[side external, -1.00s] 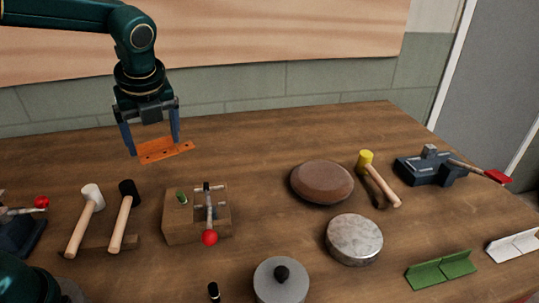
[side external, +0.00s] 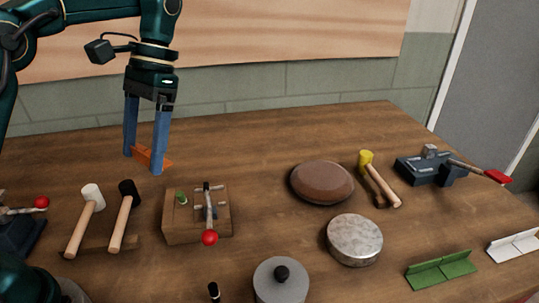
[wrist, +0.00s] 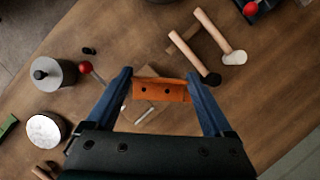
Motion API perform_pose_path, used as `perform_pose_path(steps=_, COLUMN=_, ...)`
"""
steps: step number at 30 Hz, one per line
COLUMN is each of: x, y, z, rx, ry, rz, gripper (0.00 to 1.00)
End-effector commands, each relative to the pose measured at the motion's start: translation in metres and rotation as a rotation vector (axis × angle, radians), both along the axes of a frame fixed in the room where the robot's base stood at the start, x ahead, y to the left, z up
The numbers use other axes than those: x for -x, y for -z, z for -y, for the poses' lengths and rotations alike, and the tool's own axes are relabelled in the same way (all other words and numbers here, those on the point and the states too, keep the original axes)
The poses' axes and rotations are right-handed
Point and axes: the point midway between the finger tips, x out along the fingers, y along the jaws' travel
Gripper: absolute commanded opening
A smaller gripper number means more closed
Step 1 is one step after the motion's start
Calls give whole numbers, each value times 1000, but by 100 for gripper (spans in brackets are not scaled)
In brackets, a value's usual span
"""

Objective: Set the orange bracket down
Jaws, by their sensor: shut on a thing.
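The orange bracket (side external: 150,157) is between the two blue fingers of my gripper (side external: 146,158), at the back left of the table in the side view. In the wrist view the orange bracket (wrist: 161,90) spans the gap between the fingertips of my gripper (wrist: 160,88), with two dark holes showing in its face. My gripper is shut on it and points down.
A wooden clamp block (side external: 184,230) with a red-knobbed lever stands just in front. A white mallet (side external: 85,220) and a black mallet (side external: 125,215) lie front left. A brown disc (side external: 322,182), a metal disc (side external: 354,239) and a green bracket (side external: 441,270) lie right. The back middle is clear.

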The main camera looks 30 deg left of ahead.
Motion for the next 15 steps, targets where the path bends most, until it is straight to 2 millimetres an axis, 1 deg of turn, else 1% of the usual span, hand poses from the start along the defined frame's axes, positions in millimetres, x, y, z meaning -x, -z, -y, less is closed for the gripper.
perform_pose_path(steps=4, x=-2, y=1, z=-1, rx=0, ry=-114, rz=-1, gripper=23)
perform_pose_path(steps=8, x=-14, y=6, z=2, rx=1, ry=-293, rz=-3, gripper=23)
perform_pose_path(steps=11, x=-29, y=12, z=7, rx=2, ry=-490, rz=-2, gripper=23)
perform_pose_path(steps=15, x=-50, y=20, z=15, rx=3, ry=-798, rz=-3, gripper=23)
